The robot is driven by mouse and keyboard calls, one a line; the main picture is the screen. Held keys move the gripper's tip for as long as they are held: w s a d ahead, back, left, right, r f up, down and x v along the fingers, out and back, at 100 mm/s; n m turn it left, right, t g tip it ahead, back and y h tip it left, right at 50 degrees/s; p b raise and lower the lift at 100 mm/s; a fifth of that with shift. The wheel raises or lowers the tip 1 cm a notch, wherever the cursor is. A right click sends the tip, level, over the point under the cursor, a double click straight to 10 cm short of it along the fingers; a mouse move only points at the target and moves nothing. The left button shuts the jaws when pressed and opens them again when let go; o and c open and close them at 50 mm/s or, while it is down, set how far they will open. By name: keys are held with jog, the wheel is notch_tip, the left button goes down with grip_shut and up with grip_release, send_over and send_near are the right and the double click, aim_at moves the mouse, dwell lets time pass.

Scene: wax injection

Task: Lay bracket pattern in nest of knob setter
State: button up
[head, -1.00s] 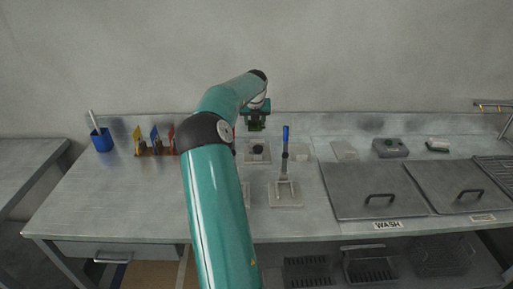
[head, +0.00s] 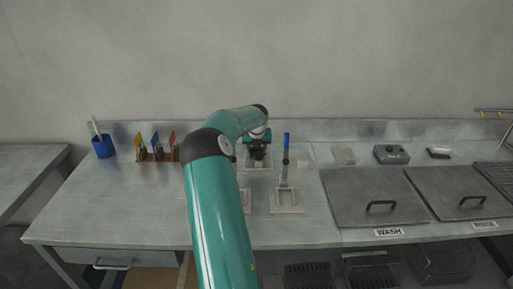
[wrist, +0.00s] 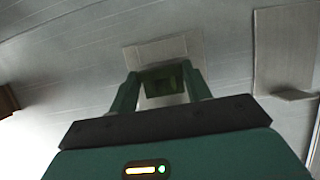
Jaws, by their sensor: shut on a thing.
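My gripper (wrist: 162,90) is shut on a dark green block-like piece, which I take to be the bracket pattern (wrist: 162,78). The piece sits between the fingertips in the wrist view. In the head view my gripper (head: 258,153) is low over a pale square plate (head: 248,167) at the back of the bench and hides most of it. The plate also shows beyond the piece in the wrist view (wrist: 150,54). Whether the piece touches it I cannot tell. A stand with a blue upright lever (head: 286,142) and a pale base (head: 286,208) is in front right; which fixture is the knob setter is unclear.
Lidded tanks (head: 370,200) fill the bench's right side. Coloured tools in a rack (head: 156,146) and a blue cup (head: 103,146) stand left. The left front bench is clear.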

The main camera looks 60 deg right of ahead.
jog(key=shift+f, duration=0.5)
jog(key=o, duration=1)
jog(key=shift+o, duration=0.2)
jog(key=v, duration=1.3)
jog(key=shift+d, duration=0.15)
jog(key=shift+w+r, duration=0.1)
jog(key=shift+r, duration=0.05)
